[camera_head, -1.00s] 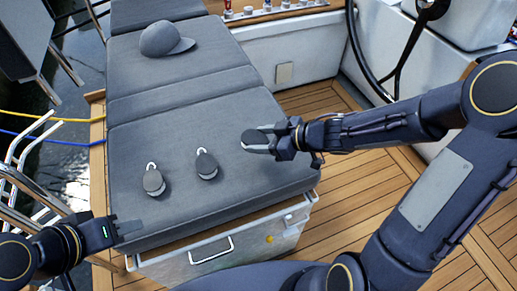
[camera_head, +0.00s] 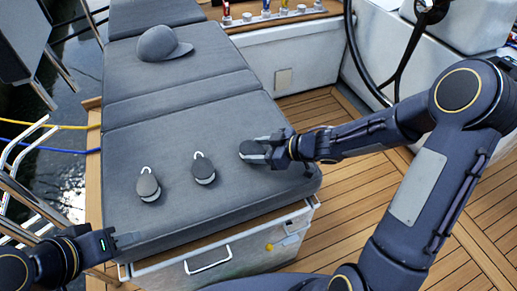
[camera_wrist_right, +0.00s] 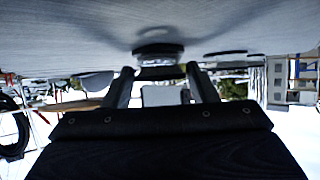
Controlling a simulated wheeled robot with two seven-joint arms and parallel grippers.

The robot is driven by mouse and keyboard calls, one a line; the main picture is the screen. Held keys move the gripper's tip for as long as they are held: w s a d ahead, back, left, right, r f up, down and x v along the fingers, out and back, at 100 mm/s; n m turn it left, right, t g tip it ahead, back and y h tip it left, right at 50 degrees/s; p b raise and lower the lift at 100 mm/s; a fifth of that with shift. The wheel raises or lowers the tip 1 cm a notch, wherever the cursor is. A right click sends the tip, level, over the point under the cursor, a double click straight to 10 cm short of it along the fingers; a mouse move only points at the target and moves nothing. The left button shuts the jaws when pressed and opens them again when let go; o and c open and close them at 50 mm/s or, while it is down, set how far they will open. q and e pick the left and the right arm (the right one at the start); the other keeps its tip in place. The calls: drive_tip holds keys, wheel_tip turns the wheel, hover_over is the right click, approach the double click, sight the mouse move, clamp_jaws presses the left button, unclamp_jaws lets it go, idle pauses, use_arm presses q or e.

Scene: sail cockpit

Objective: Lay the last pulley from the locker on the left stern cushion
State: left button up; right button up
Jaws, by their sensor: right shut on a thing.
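My right gripper (camera_head: 272,148) is shut on a dark pulley (camera_head: 252,150) at the right part of the near grey cushion (camera_head: 225,115). In the right wrist view the pulley (camera_wrist_right: 158,50) sits between the fingertips, close to the cushion surface (camera_wrist_right: 70,30); I cannot tell whether it touches. Two more pulleys with pale shackles, one at the left (camera_head: 148,187) and one in the middle (camera_head: 203,169), lie on the same cushion. My left gripper (camera_head: 128,239) is at the cushion's near left edge, its fingers seen edge-on. The locker (camera_head: 240,250) is below the cushion.
A grey cap (camera_head: 163,44) lies on the cushion further back. A steering wheel (camera_head: 375,85) stands at the right. Winch handles or bottles (camera_head: 265,13) line the far ledge. Metal rails (camera_head: 20,165) are at the left. The wooden floor (camera_head: 330,225) is clear.

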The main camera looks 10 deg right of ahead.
drive_tip(key=o, duration=1)
drive_tip(key=shift+f, duration=0.1)
drive_tip(key=shift+o, duration=0.2)
